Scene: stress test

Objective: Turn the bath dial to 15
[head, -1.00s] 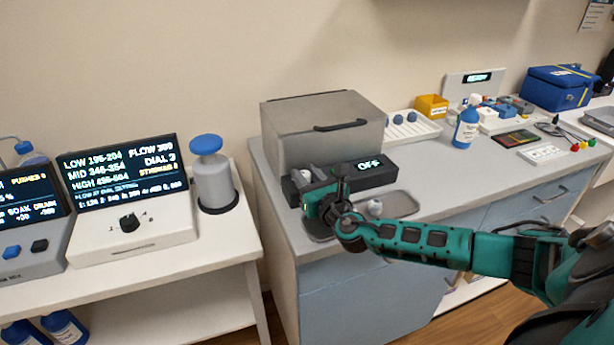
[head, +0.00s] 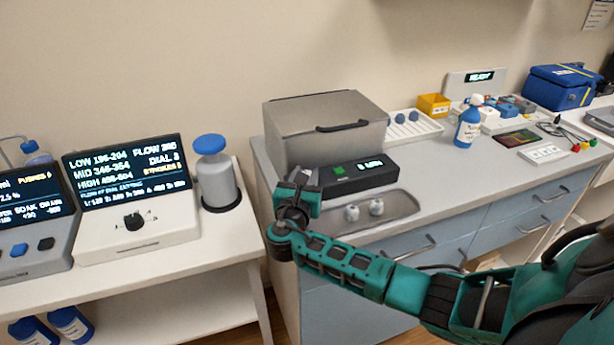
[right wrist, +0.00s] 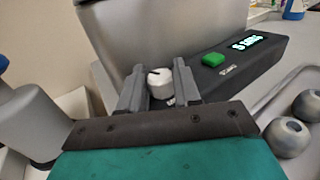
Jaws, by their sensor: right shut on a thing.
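The bath is a grey lidded box (head: 325,125) with a black front panel (head: 375,180). Its lit display (head: 370,165) also shows in the right wrist view (right wrist: 247,42), where it seems to read "5 MIN", though blurred. The white bath dial (right wrist: 160,82), with a dark pointer line, is at the panel's left end. My right gripper (head: 298,182) is at that end and hides the dial in the head view. In the right wrist view its two fingers (right wrist: 159,86) stand either side of the dial, shut on it. My left gripper is not in view.
A green button (right wrist: 213,60) sits right of the dial. A grey tray (head: 400,204) with two small round pieces lies in front of the panel. On the left table are a blue-topped pump (head: 216,175) and a console with a black dial (head: 133,221).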

